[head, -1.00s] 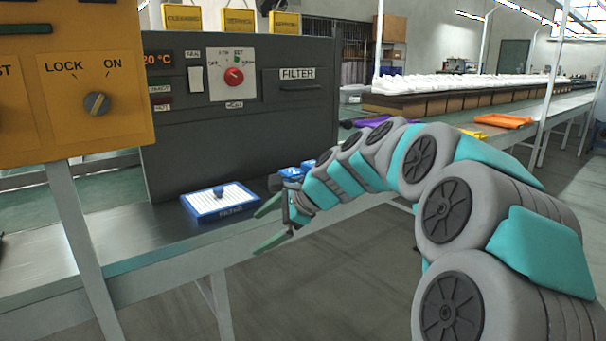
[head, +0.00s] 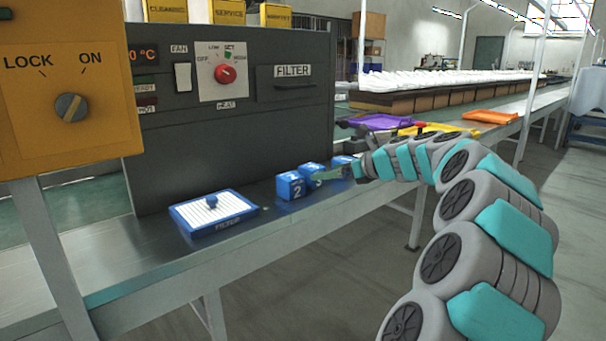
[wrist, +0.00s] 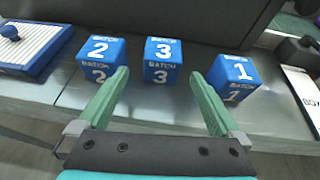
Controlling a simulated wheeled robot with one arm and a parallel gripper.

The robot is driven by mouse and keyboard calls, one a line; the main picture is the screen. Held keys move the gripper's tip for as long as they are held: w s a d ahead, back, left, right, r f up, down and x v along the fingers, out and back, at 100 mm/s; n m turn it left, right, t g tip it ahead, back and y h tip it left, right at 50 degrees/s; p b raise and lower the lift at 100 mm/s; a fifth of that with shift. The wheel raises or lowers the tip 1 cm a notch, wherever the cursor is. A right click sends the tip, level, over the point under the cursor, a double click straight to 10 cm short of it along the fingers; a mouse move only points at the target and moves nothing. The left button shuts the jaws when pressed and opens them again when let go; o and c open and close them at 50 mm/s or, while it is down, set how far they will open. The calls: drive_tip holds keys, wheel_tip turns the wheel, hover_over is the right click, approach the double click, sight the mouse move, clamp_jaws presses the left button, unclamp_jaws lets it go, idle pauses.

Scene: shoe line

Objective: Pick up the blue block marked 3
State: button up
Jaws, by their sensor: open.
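The blue block marked 3 (wrist: 162,60) stands upright on the metal bench in the middle of the wrist view, between blocks 2 and 1. In the head view my gripper (head: 322,173) is at the row of blocks. I cannot tell whether the fingers touch anything.
Block 2 (wrist: 101,58) stands left and block 1 (wrist: 234,76) right, close to my fingers. A blue and white filter (head: 213,212) lies further left. The dark machine (head: 235,120) rises behind. Purple (head: 380,122) and orange (head: 492,117) trays lie further along the bench.

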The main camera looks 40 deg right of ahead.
drive_tip(key=shift+w+d, duration=0.25)
drive_tip(key=shift+d, duration=0.05)
drive_tip(key=shift+x, duration=3.95)
drive_tip(key=shift+s+a+f, duration=0.1)
drive_tip(key=shift+s+a, duration=0.05)
drive_tip(key=c, duration=1.5)
